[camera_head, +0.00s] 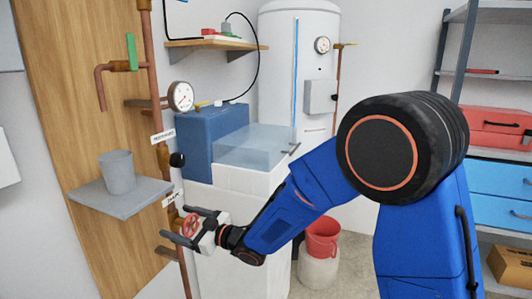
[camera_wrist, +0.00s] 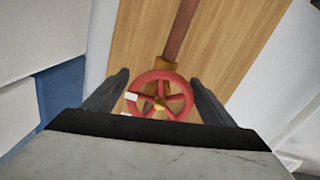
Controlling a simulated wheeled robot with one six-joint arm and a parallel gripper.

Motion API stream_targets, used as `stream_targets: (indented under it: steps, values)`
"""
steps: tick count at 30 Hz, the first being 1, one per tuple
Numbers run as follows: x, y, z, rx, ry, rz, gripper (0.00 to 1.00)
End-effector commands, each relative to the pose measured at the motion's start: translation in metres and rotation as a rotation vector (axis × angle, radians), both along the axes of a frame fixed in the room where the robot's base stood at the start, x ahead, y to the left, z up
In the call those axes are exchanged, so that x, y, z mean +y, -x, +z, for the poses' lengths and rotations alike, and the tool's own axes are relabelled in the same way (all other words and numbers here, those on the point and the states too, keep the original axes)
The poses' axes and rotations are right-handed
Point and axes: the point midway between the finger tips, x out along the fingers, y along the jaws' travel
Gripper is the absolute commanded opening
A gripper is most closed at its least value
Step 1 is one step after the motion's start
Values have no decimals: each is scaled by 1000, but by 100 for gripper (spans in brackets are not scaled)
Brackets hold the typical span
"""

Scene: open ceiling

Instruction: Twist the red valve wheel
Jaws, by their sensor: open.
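The red valve wheel (camera_wrist: 160,96) is a spoked wheel with a brass hub on a copper pipe (camera_wrist: 180,30) that runs along a wooden board. In the wrist view it sits between the two dark fingers of my gripper (camera_wrist: 158,92), which stand apart on its left and right. I cannot tell whether either finger touches the rim. In the head view the wheel (camera_head: 190,225) shows at the lower left, partly hidden by my gripper (camera_head: 186,225). My gripper is open and reaches toward the pipe from the right.
A grey shelf (camera_head: 122,203) with a grey cup (camera_head: 118,172) juts out just above the wheel. A round gauge (camera_head: 181,96) and a green-handled valve (camera_head: 131,52) are higher on the pipework. A white cabinet (camera_head: 232,250) with a blue box (camera_head: 214,138) stands close on the right.

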Motion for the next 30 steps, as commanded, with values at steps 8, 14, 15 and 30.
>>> stream_targets:
  steps: [8,14,15,30]
  values:
    - [0,0,0,0,0,0,47]
    - [0,0,0,-13,5,0,32]
    - [0,0,0,-32,13,0,32]
    - [0,0,0,-279,116,1,32]
